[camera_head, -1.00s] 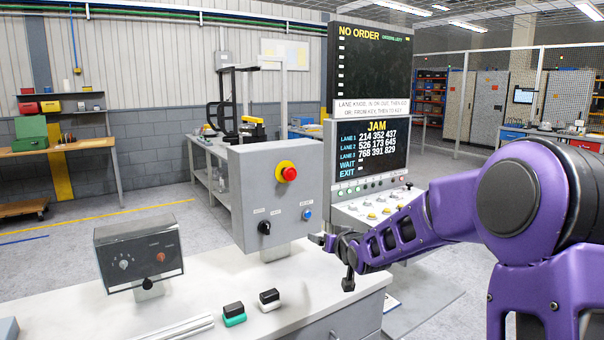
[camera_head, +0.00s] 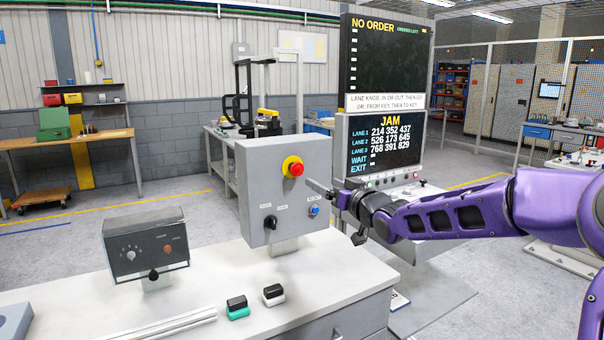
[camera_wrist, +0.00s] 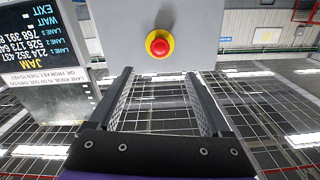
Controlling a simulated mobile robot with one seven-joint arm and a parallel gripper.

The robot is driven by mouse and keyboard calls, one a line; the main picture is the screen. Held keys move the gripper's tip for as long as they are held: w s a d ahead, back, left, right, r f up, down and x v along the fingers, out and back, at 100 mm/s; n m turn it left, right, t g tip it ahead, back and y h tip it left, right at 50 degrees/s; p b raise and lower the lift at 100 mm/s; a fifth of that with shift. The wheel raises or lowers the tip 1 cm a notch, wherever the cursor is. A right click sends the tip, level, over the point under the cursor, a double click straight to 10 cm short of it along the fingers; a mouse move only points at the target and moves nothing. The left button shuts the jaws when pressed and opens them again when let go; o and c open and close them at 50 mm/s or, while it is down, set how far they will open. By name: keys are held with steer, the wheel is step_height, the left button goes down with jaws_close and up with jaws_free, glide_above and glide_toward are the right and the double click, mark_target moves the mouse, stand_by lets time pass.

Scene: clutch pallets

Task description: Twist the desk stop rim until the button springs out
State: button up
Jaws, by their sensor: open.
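The desk stop is a red button (camera_head: 296,169) in a yellow rim (camera_head: 287,162), on the upper front face of a grey box (camera_head: 262,207) on the desk. In the wrist view, the red button (camera_wrist: 160,48) and its yellow rim (camera_wrist: 150,39) lie ahead, a little above the gap between my fingers. My gripper (camera_head: 318,187) is beside the box's right side in the head view, apart from the button. In the wrist view, my gripper (camera_wrist: 161,82) has its two fingers wide apart with nothing between them.
The box also carries a black selector knob (camera_head: 270,222) and a blue button (camera_head: 314,210). A dark control box (camera_head: 146,245) stands to the left. Two small stamp-like blocks, green (camera_head: 238,309) and white (camera_head: 274,296), lie in front. A display reading JAM (camera_head: 382,145) stands behind my arm.

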mark_target(298, 169)
steer(key=p+x, duration=0.1)
steer(key=x, duration=1.1)
steer(key=shift+w+a, duration=0.15)
steer(key=shift+w, duration=0.05)
jaws_close()
